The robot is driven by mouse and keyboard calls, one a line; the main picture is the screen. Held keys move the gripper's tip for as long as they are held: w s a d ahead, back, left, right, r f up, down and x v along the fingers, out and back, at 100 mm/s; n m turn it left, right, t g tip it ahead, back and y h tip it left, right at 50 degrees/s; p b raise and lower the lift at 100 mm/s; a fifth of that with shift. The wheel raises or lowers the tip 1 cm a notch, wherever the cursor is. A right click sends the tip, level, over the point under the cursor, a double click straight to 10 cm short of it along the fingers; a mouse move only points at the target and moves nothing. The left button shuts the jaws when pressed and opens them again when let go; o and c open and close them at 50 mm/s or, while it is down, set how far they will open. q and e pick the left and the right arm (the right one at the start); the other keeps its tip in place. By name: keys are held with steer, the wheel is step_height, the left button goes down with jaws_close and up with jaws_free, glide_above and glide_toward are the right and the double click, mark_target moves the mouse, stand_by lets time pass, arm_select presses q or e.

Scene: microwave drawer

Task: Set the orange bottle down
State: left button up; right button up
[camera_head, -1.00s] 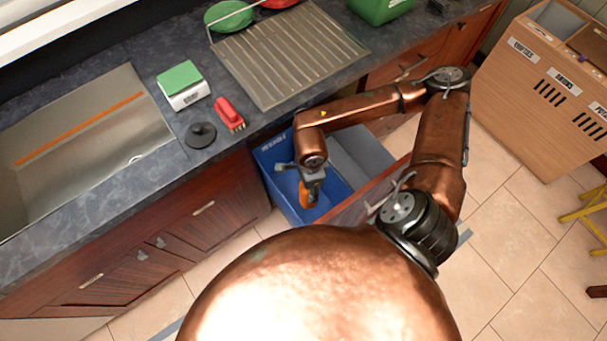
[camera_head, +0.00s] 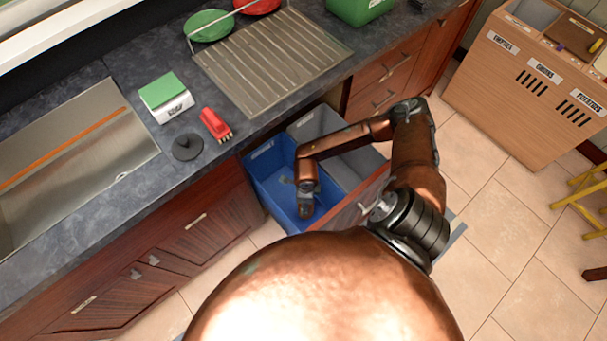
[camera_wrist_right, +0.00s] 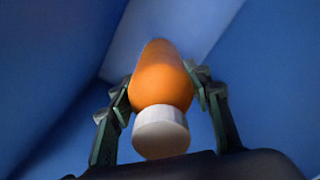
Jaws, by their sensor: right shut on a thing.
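The orange bottle (camera_wrist_right: 161,78) with a white cap (camera_wrist_right: 160,132) shows in the right wrist view, its cap end toward the camera. My right gripper (camera_wrist_right: 162,80) is shut on it, with a finger on each side. Blue bin walls surround it in that view. In the head view my right gripper (camera_head: 305,207) is down inside the blue bin (camera_head: 262,168) of the open drawer, and my arm hides the bottle there. I cannot tell whether the bottle touches the bin's floor. My left gripper is not in view.
A grey bin (camera_head: 318,122) stands beside the blue one in the drawer. A wooden sorting cabinet (camera_head: 520,75) stands at the right.

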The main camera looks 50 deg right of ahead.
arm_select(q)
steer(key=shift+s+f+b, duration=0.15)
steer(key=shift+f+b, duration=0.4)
arm_select(e)
steer(key=shift+f, duration=1.8)
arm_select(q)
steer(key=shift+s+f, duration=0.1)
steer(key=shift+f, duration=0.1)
arm_select(e)
steer(key=shift+f, duration=0.65)
steer(key=o, duration=1.2)
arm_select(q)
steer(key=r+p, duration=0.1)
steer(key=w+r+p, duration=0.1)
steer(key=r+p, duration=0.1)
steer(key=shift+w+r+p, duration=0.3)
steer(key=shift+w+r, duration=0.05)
arm_select(e)
step_height(320, 180, up, 13)
steer(key=shift+r, duration=0.15)
